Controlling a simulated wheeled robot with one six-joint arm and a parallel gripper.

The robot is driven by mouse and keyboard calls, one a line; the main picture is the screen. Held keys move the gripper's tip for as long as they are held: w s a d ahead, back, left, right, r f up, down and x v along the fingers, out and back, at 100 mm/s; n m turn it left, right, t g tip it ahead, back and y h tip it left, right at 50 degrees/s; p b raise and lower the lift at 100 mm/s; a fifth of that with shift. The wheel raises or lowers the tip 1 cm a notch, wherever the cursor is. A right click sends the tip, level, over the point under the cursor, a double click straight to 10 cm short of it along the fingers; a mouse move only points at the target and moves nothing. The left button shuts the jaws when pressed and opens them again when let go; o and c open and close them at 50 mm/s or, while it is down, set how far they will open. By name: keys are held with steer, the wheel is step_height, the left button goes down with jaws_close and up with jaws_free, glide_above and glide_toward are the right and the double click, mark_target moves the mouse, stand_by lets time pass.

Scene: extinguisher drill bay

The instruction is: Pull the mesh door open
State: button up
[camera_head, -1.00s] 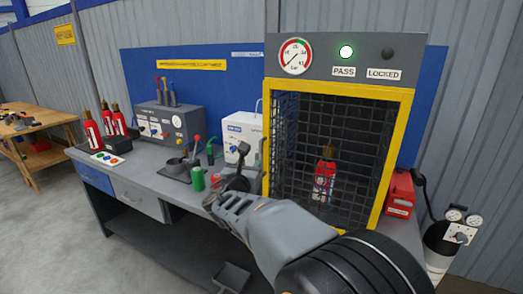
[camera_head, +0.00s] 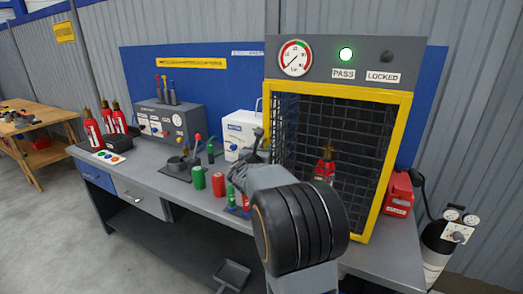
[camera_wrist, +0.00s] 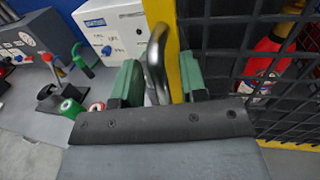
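The mesh door (camera_head: 340,125) has a yellow frame and black mesh and looks closed on its cabinet. A red extinguisher (camera_head: 325,168) stands behind the mesh. The door's curved metal handle (camera_wrist: 157,62) is at the left frame edge. In the wrist view my gripper (camera_wrist: 158,88) has its two green-padded fingers apart, one on each side of the handle, with gaps visible. The right finger overlaps the yellow frame in the picture. In the head view my arm hides most of the gripper (camera_head: 257,152) and the lower left of the door.
Above the door are a gauge (camera_head: 295,58), a lit green PASS lamp (camera_head: 346,55) and a dark LOCKED lamp (camera_head: 387,57). Green (camera_head: 198,178) and red (camera_head: 219,184) cans and a white box (camera_head: 240,130) stand left of the door. A red case (camera_head: 398,193) is at right.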

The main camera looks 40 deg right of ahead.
jaws_close()
stand_by(0.3)
